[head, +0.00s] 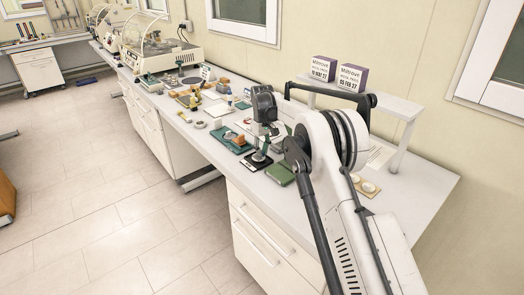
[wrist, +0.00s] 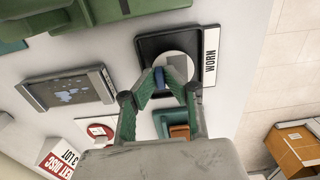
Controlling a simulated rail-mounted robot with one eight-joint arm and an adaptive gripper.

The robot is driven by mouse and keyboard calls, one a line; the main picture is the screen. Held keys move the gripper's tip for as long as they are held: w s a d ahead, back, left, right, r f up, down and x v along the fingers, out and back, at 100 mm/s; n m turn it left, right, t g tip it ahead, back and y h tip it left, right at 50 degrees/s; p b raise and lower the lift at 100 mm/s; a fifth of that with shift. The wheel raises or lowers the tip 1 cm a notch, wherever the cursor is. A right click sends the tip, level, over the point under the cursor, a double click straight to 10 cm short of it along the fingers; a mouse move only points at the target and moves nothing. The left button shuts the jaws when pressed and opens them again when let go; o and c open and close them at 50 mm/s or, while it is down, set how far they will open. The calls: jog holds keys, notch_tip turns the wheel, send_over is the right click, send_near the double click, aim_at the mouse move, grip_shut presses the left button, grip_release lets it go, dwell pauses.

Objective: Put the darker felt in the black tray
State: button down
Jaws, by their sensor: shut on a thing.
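The black tray (wrist: 151,47) with a "WORN" label lies beyond my fingertips in the wrist view; it also shows in the head view (head: 257,165). A pale grey round disc (wrist: 172,57), apparently a felt, is over the tray's middle, with a darker grey patch on it. I cannot tell whether this piece joins the disc, or whether the disc touches the tray.
A grey framed plate (wrist: 66,88) lies left of the tray, and a green tray with a brown block (wrist: 179,132) lies nearer. A "WET DISC" sign (wrist: 62,160) is at lower left. Two pale discs on a wooden board (head: 368,188) lie at the bench's right.

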jog(key=shift+f+b, duration=0.45)
jog(key=shift+f, duration=0.2)
jog(key=c, duration=1.7)
grip_release()
jog(key=shift+c, duration=0.2)
jog(key=shift+r, duration=0.15)
notch_tip(320, 180, up, 12)
jog(key=shift+d, duration=0.1)
